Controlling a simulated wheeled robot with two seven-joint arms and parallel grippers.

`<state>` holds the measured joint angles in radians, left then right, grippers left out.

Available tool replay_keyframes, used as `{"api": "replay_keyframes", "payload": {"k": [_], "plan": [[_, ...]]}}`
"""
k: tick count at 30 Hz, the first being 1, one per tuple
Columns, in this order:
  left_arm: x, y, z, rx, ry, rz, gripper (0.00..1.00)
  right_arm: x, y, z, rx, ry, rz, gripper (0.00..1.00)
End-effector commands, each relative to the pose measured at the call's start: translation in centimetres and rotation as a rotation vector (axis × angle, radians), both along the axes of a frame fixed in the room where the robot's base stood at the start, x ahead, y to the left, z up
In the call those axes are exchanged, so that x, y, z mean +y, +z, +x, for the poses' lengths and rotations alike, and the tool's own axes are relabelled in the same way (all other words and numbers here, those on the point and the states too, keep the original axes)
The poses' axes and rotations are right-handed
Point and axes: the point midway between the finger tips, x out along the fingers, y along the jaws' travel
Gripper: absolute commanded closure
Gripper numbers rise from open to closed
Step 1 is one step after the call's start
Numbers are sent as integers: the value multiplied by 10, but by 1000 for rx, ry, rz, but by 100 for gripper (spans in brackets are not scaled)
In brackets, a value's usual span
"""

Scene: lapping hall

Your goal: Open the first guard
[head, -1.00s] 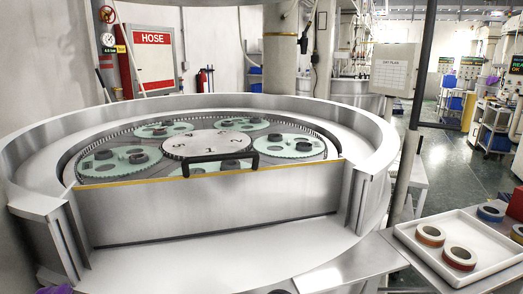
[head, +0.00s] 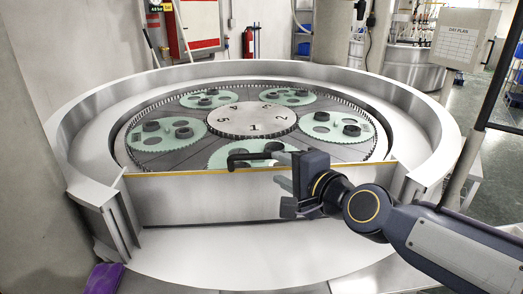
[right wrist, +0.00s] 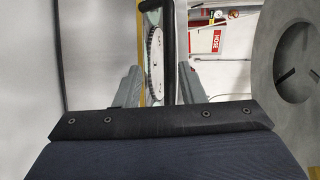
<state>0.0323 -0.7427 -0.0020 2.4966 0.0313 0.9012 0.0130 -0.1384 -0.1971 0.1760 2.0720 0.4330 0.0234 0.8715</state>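The first guard (head: 200,200) is an upright metal panel across the front of the round machine, with a yellow strip along its top edge. Its black handle (head: 238,157) sits at the top edge, and the guard stands closed. My right gripper (head: 281,172) is at the right end of the handle, coming from the right. In the right wrist view its two fingers (right wrist: 159,80) are apart, with the black handle (right wrist: 169,35) showing between and beyond them. I cannot tell whether they touch it. My left gripper is out of view.
Behind the guard lies the toothed lapping plate with green carriers (head: 165,134) and a numbered centre disc (head: 252,121). The machine's raised metal rim (head: 420,120) surrounds it. A dark post (head: 503,75) stands at the right. A purple item (head: 104,278) lies at lower left.

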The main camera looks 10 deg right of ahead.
Motion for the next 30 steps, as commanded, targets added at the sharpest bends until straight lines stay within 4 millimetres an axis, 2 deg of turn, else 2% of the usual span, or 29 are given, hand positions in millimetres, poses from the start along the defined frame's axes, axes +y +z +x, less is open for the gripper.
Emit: {"api": "replay_keyframes", "payload": {"k": [4, 13, 18, 28, 30], "plan": [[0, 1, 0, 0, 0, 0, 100, 7, 7, 16, -4, -22, 66, 64], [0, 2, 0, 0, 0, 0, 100, 24, -2, 58, -4, -22, 62, 64], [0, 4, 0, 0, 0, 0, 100, 30, -5, 75, -5, -23, 61, 64], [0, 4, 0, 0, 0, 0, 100, 32, -6, 79, -7, -24, 61, 64], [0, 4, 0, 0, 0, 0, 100, 32, -6, 79, -6, -24, 61, 70]]}}
